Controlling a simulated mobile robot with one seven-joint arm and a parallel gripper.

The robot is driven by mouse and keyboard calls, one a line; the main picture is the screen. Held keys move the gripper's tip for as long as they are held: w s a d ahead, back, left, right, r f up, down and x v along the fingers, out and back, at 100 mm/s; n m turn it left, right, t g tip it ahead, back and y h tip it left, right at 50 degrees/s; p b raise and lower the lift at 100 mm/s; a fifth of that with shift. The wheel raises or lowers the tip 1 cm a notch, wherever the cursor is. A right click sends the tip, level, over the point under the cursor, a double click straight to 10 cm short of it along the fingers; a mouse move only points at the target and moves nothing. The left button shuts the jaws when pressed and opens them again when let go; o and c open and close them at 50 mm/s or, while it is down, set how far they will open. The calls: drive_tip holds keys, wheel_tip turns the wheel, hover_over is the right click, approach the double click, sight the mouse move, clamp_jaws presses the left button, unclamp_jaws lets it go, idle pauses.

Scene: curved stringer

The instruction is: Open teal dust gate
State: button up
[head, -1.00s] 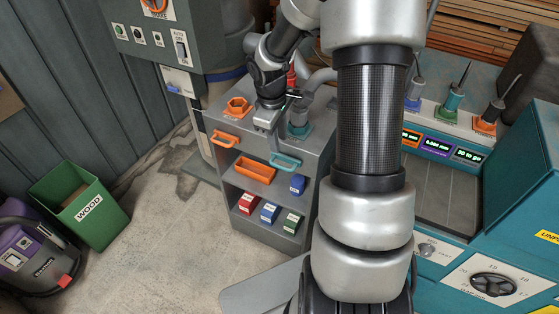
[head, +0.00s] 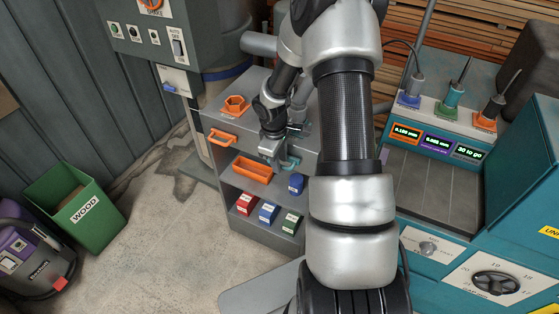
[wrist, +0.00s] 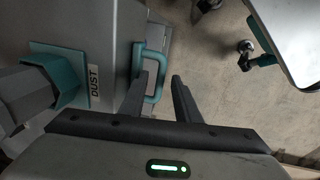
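The teal dust gate handle (head: 292,163) is a loop on the top front edge of the grey cabinet, partly hidden by my gripper in the head view. In the wrist view the teal handle (wrist: 160,72) sticks out from the cabinet edge beside the "DUST" label (wrist: 94,82) and a teal hose collar (wrist: 68,75). My gripper (wrist: 164,80) is open. Its left finger overlaps the inside of the loop and its right finger is outside, with the bar between them. Whether either finger touches the bar is unclear. In the head view my gripper (head: 272,148) is at the handle.
An orange handle (head: 222,138) and orange hexagonal port (head: 235,106) are left on the cabinet (head: 262,225). Its shelves hold an orange tray (head: 253,169) and small boxes. A green WOOD bin (head: 76,210) stands left. A teal machine (head: 440,195) stands right. Floor in front is clear.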

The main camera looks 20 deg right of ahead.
clamp_jaws()
drive_tip(key=s+a+b, duration=0.2)
drive_tip(key=s+a, duration=0.2)
drive_tip(key=a, duration=0.1)
drive_tip(key=shift+a, duration=0.2)
drive_tip(key=shift+s, duration=0.1)
unclamp_jaws()
drive_tip(key=shift+r, duration=0.1)
wheel_tip(320, 180, up, 17)
drive_tip(key=s+a+p, duration=0.2)
drive_tip(key=p, duration=0.1)
drive_tip(key=shift+a, duration=0.15)
